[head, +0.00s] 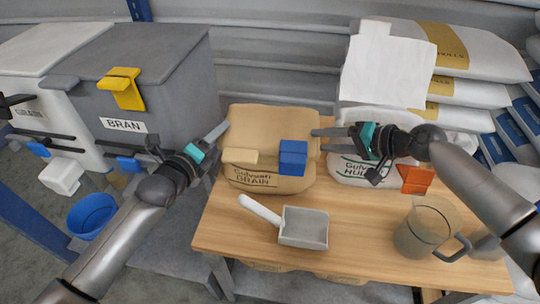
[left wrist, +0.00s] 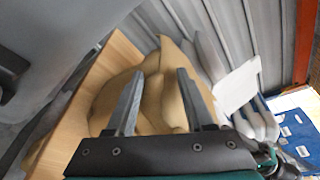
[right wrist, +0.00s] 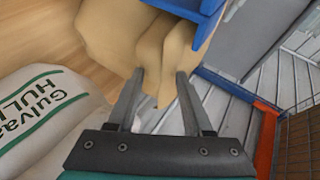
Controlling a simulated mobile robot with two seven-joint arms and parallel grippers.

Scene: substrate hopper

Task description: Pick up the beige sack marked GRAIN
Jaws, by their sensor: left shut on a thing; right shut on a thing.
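The beige sack (head: 270,122) stands on the wooden table; its small front print looks like GRAIN. A blue clip (head: 292,158) sits at its front right. My left gripper (head: 221,130) is shut on the sack's upper left edge; the left wrist view shows beige sack material (left wrist: 158,105) between its fingers. My right gripper (head: 325,132) is shut on the upper right edge; the right wrist view shows a sack fold (right wrist: 158,65) between its fingertips. I cannot tell whether the sack's base is lifted.
A white HULL sack (head: 350,172) stands close at right, with an orange clip (head: 416,180) beside it. A scoop (head: 303,228) and a clear jug (head: 425,232) stand in front. A grey BRAN bin (head: 170,80) is at left, with a blue bucket (head: 91,215) below.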

